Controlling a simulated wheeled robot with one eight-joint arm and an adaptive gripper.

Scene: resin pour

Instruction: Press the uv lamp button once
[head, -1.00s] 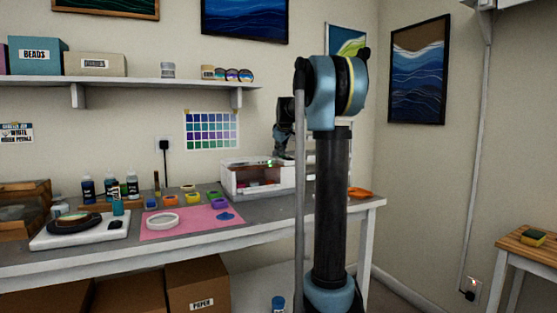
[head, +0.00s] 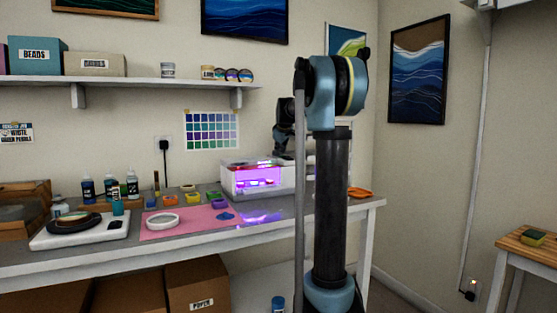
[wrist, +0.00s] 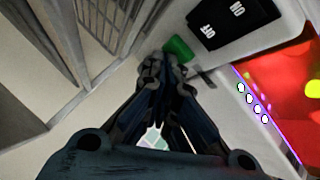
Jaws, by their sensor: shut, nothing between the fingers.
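The UV lamp (head: 236,184) is a white box with a clear front at the back of the workbench. It is lit inside and glows purple. In the wrist view, its white housing (wrist: 204,58) carries a small green button-like piece (wrist: 179,48) and a black switch (wrist: 233,20) marked ON and OFF. My gripper (wrist: 163,65) is shut and empty. Its fingertips are right beside the green piece; I cannot tell whether they touch it. In the head view my gripper (head: 281,154) is above the lamp's right part, partly behind my arm.
A pink mat (head: 190,226) with a white ring lies left of the lamp, with colored molds behind it. Bottles and a white scale (head: 60,238) stand farther left. An orange item (head: 361,192) lies at the bench's right end. A shelf (head: 140,80) hangs above.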

